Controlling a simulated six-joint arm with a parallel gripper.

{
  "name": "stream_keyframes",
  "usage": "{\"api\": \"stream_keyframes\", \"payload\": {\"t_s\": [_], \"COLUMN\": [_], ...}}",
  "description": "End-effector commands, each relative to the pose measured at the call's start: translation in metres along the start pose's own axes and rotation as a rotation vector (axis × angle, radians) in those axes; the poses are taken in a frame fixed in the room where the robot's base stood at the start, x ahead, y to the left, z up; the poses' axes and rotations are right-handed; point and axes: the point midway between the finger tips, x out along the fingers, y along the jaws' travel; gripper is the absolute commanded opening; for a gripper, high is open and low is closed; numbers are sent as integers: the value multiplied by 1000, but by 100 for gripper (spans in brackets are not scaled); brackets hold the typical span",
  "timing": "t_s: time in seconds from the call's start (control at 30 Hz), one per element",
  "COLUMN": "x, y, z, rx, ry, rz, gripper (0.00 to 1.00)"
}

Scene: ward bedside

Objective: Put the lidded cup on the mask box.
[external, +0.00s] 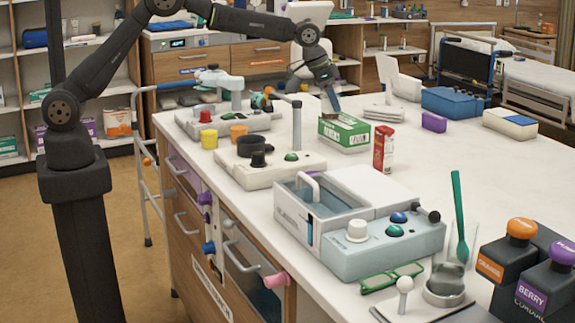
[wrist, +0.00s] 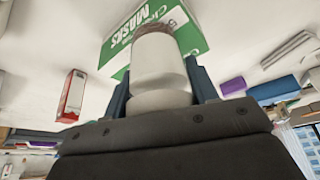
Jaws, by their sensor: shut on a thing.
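The mask box (external: 343,133) is green and white and stands on the white counter. In the wrist view the mask box (wrist: 140,25) shows its "MASKS" lettering just beyond the cup. My gripper (external: 336,106) points down over the box's top in the external view. In the wrist view my gripper (wrist: 160,85) is shut on the pale lidded cup (wrist: 158,70), with one dark finger on each side. The cup overlaps the box there; I cannot tell whether it touches it. I cannot make out the cup in the external view.
A red and white carton (external: 383,148) stands close to the right of the mask box. Bench devices with knobs (external: 270,165) stand in front and to the left. A purple box (external: 434,122) and a blue case (external: 452,103) lie farther right.

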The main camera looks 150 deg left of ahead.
Motion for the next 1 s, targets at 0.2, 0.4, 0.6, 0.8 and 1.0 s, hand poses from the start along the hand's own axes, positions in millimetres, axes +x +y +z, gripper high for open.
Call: {"api": "stream_keyframes", "payload": {"t_s": [0.2,0.4,0.6,0.8,1.0], "x": [1,0,-18,-60,-99], "y": [0,0,0,0,0], "z": [0,0,-2,-2,-1], "rx": [0,0,0,0,0], "ry": [0,0,3,3,2], "rz": [0,0,0,0,0], "gripper": [75,75,75,75,75]}}
